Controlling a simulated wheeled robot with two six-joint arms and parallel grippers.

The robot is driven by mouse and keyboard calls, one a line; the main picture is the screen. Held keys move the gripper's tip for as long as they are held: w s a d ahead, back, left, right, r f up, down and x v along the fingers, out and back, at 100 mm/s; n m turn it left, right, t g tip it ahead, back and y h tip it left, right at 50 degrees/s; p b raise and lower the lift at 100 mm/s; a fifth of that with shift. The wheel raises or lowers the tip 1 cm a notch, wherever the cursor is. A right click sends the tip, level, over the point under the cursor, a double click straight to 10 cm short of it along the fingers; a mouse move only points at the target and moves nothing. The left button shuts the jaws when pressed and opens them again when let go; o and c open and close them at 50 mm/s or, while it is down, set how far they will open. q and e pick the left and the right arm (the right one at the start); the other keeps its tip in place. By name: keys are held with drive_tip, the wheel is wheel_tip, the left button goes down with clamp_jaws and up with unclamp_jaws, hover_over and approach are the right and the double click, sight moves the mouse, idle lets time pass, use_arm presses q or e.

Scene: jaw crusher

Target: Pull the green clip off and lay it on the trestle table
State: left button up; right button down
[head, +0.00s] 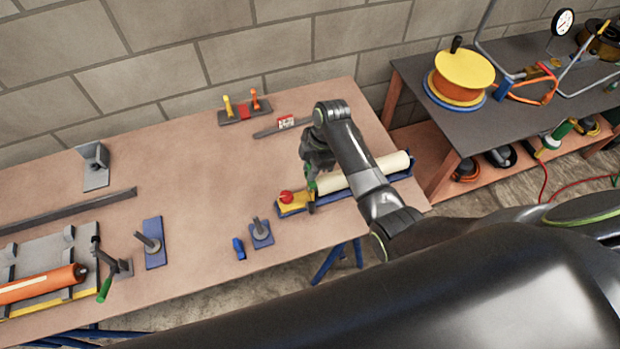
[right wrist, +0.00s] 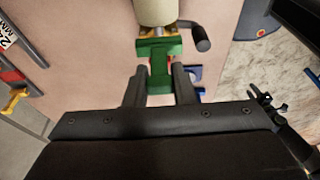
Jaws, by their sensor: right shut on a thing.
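The green clip (right wrist: 160,62) is between the two dark fingers of my right gripper (right wrist: 160,84), which is shut on it. It is at the end of a cream cylinder (right wrist: 155,12), by a brass-coloured fitting; I cannot tell how far it is seated. In the head view the clip (head: 311,185) is a small green patch, mostly hidden by my right gripper (head: 312,195). The cream cylinder (head: 375,172) lies on a blue base at the right part of the trestle table (head: 200,180). My left gripper is not in view.
A yellow block with a red knob (head: 286,198) is close left of my right gripper. A blue stand (head: 261,234) and a small blue piece (head: 239,248) are nearer the front edge. The table's middle is clear. An orange cylinder (head: 40,284) lies far left.

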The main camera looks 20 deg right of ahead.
drive_tip(key=shift+a+p+v, duration=0.2)
drive_tip(key=shift+p+v, duration=0.5)
drive_tip(key=shift+v, duration=0.05)
drive_tip(key=shift+a+p+v, duration=0.15)
drive_tip(key=shift+p+v, duration=0.5)
drive_tip(key=shift+v, duration=0.1)
drive_tip(key=shift+r, duration=0.1)
